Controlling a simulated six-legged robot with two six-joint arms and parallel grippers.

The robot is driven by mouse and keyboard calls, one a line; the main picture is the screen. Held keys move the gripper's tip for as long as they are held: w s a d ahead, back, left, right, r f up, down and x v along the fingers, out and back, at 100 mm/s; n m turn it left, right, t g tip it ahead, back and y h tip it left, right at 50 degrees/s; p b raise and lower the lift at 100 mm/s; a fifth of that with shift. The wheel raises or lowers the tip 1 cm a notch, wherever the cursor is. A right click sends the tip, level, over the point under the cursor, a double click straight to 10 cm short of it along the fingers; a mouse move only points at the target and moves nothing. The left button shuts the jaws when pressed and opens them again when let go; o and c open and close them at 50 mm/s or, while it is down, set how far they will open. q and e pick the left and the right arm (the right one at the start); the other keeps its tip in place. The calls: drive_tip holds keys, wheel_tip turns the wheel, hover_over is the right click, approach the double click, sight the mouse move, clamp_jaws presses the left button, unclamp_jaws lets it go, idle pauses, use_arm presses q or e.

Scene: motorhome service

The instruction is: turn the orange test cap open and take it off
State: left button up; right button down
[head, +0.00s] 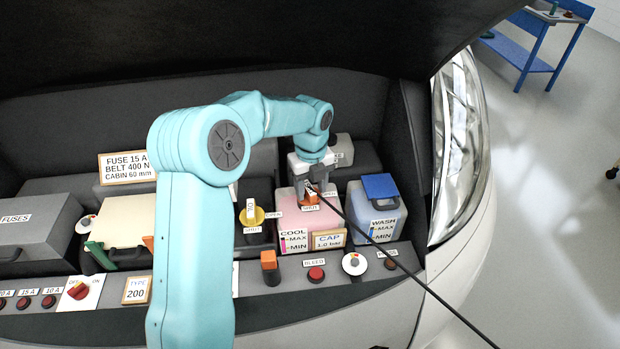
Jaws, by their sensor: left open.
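The orange test cap (309,199) sits on top of the pink coolant tank (293,222), with small OPEN and SHUT labels beside it. My left arm comes in from the left and reaches over the engine bay. Its gripper (313,184) points down right at the cap, with the fingers around or just above it. The jaws are open. The fingers partly hide the cap, so I cannot tell whether they touch it. My right gripper is not in view.
A yellow cap (252,213) stands to the left, and the blue-lidded WASH tank (377,212) to the right. A thin black cable or rod (405,270) runs from near the cap to the lower right. Buttons and a CAP 1.0 bar sign (328,240) are in front.

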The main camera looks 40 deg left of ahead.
use_arm(q)
drive_tip(key=shift+w+f, duration=0.2)
drive_tip(key=shift+f, duration=0.15)
drive_tip(key=shift+s+a+r, duration=0.2)
drive_tip(key=shift+s+r, duration=0.05)
drive_tip(key=shift+s, duration=0.35)
drive_tip(key=shift+w+d+f, duration=0.15)
drive_tip(key=shift+w, duration=0.25)
drive_tip(key=c, duration=0.9)
drive_tip(key=shift+o, duration=1)
drive_tip(key=shift+s, duration=0.15)
clamp_jaws()
drive_tip(key=n, duration=0.6)
drive_tip(key=shift+w+n, duration=0.2)
drive_tip(key=shift+n, duration=0.1)
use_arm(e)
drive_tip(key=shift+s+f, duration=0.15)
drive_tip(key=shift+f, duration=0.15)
